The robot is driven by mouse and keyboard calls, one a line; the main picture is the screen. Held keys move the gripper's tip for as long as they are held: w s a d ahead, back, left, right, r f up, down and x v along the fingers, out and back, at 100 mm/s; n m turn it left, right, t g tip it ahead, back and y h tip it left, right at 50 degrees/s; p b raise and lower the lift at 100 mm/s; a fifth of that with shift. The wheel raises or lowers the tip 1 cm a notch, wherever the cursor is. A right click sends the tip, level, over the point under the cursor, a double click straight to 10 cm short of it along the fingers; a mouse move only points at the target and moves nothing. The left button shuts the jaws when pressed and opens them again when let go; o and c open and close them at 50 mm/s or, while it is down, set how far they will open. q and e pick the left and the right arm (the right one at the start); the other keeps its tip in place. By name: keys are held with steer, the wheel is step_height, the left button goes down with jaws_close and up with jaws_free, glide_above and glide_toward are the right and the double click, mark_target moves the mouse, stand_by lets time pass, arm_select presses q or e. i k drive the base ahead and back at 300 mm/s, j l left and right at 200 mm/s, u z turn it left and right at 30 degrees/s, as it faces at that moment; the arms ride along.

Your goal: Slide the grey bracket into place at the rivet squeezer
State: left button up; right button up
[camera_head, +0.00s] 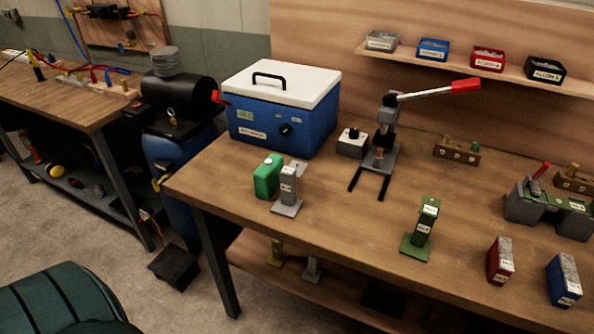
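A grey bracket (288,188) with a small label stands upright on its flat foot on the workbench, left of the middle. It is beside a green container (268,177). The likely rivet squeezer (383,142) is the grey and black press with a long red-tipped lever, standing further back and to the right. Two dark rails (368,180) reach from its base toward the front. The space between the rails looks empty. The bracket is apart from the press. Neither of my grippers shows in the head view.
A green bracket (421,230) stands near the front edge, with a red box (500,261) and a blue box (563,280) to its right. A blue cooler (279,112) with a white lid is behind the grey bracket. Bare bench top lies between the grey and green brackets.

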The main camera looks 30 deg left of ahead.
mark_target(287, 205)
steer(key=u, duration=1.05)
